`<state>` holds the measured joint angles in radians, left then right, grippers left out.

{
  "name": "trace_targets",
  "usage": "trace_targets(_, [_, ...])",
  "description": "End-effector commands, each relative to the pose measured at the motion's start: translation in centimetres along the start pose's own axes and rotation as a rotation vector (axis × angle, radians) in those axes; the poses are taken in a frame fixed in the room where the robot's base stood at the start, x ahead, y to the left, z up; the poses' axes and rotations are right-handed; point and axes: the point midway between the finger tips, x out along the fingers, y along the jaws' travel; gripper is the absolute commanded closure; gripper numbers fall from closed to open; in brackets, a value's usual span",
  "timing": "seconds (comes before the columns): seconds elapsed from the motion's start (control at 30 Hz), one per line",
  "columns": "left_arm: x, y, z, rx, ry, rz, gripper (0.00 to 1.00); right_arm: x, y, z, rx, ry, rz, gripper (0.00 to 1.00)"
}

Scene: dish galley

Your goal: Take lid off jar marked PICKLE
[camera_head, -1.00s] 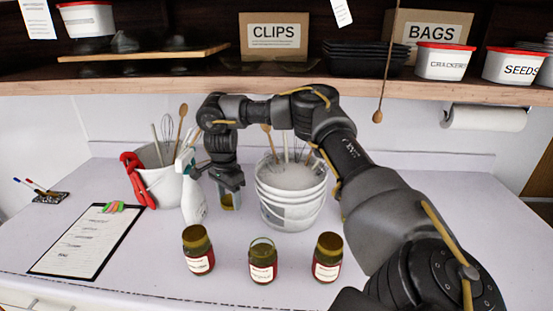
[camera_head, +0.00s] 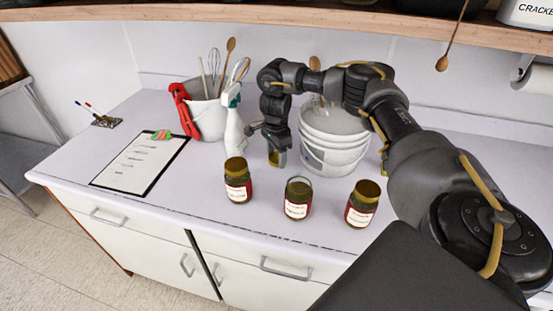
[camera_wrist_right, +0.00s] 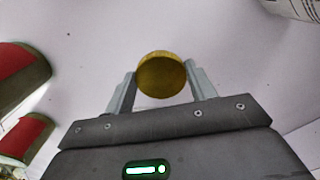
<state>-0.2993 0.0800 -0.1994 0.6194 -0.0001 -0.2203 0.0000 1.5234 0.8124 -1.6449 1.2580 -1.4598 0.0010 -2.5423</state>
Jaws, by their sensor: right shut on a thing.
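The middle jar shows an open glass rim with no lid; the other two are capped. The label words are too small to read. My right gripper (camera_head: 279,158) is behind the row, between the left and middle jars. In the right wrist view it is shut on a round gold lid (camera_wrist_right: 161,76). My left gripper is not in view.
A white bucket (camera_head: 334,150) stands close right of my right gripper. A spray bottle (camera_head: 235,132) and a utensil pot (camera_head: 208,118) stand to its left. A clipboard (camera_head: 142,163) lies at left. A shelf (camera_head: 300,22) runs above. The counter's front edge is just before the jars.

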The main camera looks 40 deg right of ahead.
Motion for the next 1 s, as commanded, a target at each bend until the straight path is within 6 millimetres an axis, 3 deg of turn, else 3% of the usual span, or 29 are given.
trace_targets(0.13, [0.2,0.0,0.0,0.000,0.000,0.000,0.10,1.8,0.0,0.0,0.000,0.000,0.001,0.72])
trace_targets(0.57, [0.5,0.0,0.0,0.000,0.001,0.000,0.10,2.4,0.0,0.0,-0.001,0.000,0.000,0.72])
trace_targets(0.6, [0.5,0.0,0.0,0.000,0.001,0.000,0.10,2.3,0.0,0.0,-0.001,0.000,-0.001,0.42])
trace_targets(0.73, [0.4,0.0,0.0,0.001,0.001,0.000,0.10,2.3,0.0,0.0,-0.001,0.000,-0.001,0.25])
trace_targets(1.0, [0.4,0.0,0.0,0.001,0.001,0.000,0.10,2.2,0.0,0.0,-0.001,0.000,0.000,0.23])
